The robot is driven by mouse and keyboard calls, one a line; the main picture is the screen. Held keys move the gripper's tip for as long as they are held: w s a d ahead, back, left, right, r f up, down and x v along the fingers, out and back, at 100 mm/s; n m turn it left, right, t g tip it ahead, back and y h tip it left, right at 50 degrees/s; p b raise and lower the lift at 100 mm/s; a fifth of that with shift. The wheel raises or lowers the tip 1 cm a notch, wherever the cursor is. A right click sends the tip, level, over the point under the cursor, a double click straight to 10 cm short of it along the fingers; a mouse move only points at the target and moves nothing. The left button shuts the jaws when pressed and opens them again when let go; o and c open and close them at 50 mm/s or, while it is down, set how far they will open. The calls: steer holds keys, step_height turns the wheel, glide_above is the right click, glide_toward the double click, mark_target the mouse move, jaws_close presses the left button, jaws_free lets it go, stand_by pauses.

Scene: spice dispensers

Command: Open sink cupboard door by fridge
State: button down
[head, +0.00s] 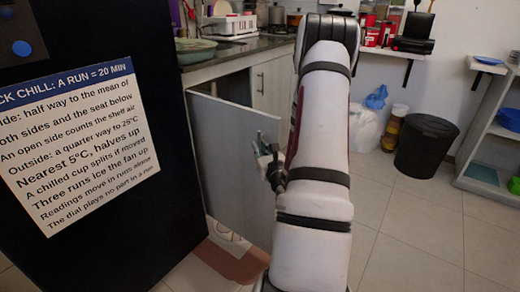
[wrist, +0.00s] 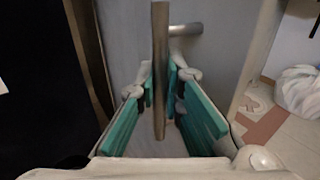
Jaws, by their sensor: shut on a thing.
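The sink cupboard door (head: 228,130), a grey wood-look panel beside the black fridge (head: 75,225), stands partly open, with a gap showing above it under the counter. My gripper (head: 268,162) is at the door's upper right part, partly hidden by my arm. In the wrist view my gripper (wrist: 160,108) has its teal-padded fingers on both sides of the door's upright metal bar handle (wrist: 160,45), shut on it. The door's face (wrist: 125,50) fills the middle behind the handle, and the fridge (wrist: 30,70) is dark at the left.
The fridge carries a printed sign (head: 80,145) and stands close to the door's left edge. A counter (head: 235,48) runs above the cupboards. A black bin (head: 425,143), white bags (head: 365,128) and a shelf unit (head: 495,150) stand to the right. Tiled floor (head: 400,235) is clear there.

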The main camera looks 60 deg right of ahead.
steer(key=shift+a, duration=0.1)
steer(key=c, duration=1.7)
jaws_free()
